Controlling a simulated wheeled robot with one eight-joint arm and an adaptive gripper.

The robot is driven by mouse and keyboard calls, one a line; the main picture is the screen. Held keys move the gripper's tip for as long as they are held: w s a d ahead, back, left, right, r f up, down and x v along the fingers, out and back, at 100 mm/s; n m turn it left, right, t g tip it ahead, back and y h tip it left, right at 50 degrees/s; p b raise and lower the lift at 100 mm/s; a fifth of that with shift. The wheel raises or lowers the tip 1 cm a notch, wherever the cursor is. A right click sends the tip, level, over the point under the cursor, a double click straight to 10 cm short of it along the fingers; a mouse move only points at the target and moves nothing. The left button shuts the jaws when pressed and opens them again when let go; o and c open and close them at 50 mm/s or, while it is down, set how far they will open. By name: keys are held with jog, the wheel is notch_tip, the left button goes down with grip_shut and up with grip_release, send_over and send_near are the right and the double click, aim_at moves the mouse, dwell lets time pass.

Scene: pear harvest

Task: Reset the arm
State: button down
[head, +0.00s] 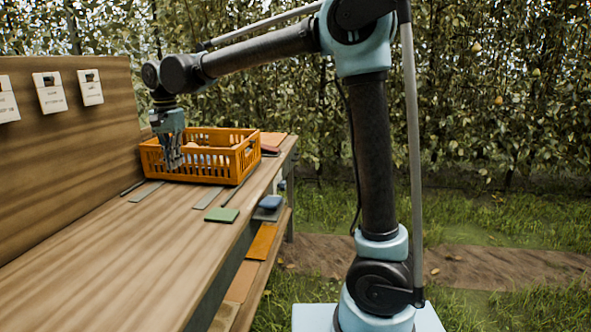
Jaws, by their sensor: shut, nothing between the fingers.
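My arm reaches left from its base over a wooden bench. My gripper (173,160) points down at the front left of an orange crate (234,165). Its fingers are shut with nothing between them. They overlap the crate's near side in the picture, and I cannot tell whether they are inside the crate or in front of it. Pale rounded items show inside the crate, partly hidden by its wall and my gripper.
The wooden bench (98,262) has a tall back panel (68,155) with hanging white tags. Foliage rises behind. Grass and a dirt path lie right of the bench.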

jog(key=w+d+f, duration=0.2)
jog(key=d, duration=1.5)
jog(key=w+d+f, duration=0.1)
jog(key=d, duration=1.5)
jog(key=s+d+f+n+t, duration=0.1)
jog(key=s+d+f, duration=0.6)
jog(key=d+f, duration=0.2)
jog(key=s+d+f+n+t, duration=0.1)
jog(key=s+d+f, duration=0.6)
jog(key=d, duration=0.6)
jog(key=shift+s+d+f, duration=0.2)
jog(key=shift+s+f, duration=0.15)
jog(key=shift+f, duration=0.6)
jog(key=shift+w+f, duration=0.2)
jog(key=shift+w, duration=0.25)
